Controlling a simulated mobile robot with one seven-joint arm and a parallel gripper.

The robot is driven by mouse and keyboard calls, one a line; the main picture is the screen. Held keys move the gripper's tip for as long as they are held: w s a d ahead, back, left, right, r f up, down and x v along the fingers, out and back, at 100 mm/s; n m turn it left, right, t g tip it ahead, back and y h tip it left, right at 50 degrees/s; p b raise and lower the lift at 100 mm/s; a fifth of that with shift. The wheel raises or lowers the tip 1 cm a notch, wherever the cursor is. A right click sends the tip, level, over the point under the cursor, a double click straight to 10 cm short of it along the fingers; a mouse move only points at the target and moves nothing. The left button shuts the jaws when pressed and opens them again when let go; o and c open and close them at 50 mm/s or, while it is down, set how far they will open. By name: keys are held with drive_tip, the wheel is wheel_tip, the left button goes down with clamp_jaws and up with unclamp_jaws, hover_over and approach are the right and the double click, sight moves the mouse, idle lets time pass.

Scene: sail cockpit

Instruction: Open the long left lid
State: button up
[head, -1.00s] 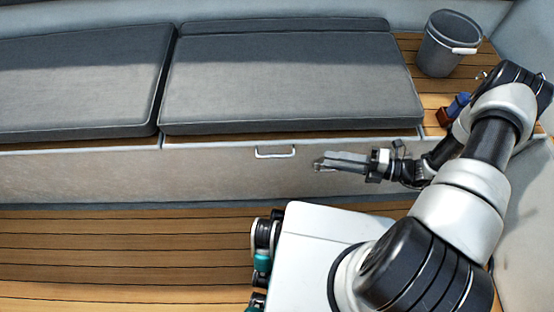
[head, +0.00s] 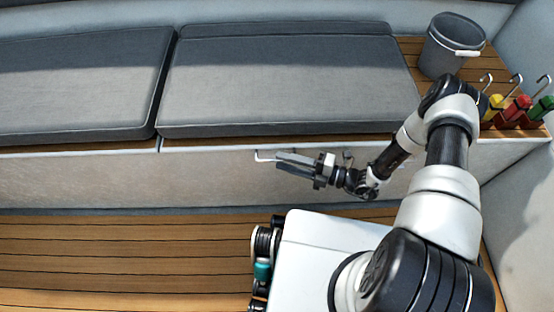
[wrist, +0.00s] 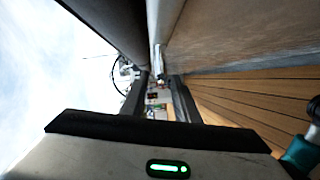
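A long bench lid (head: 215,146) under a grey cushion (head: 285,85) lies flat and closed in the head view. Its silver handle (head: 263,157) is on the front face, partly hidden by my gripper (head: 279,163). The gripper reaches in from the right, with its fingertips at the handle. In the wrist view, my gripper (wrist: 159,80) is open, its two dark fingers apart. The pale handle (wrist: 157,60) shows between and beyond the fingertips. I cannot tell whether they touch it.
Another closed lid with a grey cushion (head: 80,85) lies to the left. A grey bucket (head: 448,48) stands at the back right. Yellow, red (head: 518,106) and green hook-topped items stand at the right end. The wooden floor (head: 120,255) is clear at the left.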

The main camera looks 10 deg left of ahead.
sight(277, 160)
drive_tip(key=shift+w+a+f, duration=0.1)
drive_tip(key=shift+w+a, duration=0.05)
drive_tip(key=shift+a, duration=0.6)
drive_tip(key=shift+w+a+f, duration=0.1)
drive_tip(key=shift+a, duration=0.65)
drive_tip(key=shift+c, duration=0.3)
clamp_jaws()
drive_tip(key=shift+r, duration=0.1)
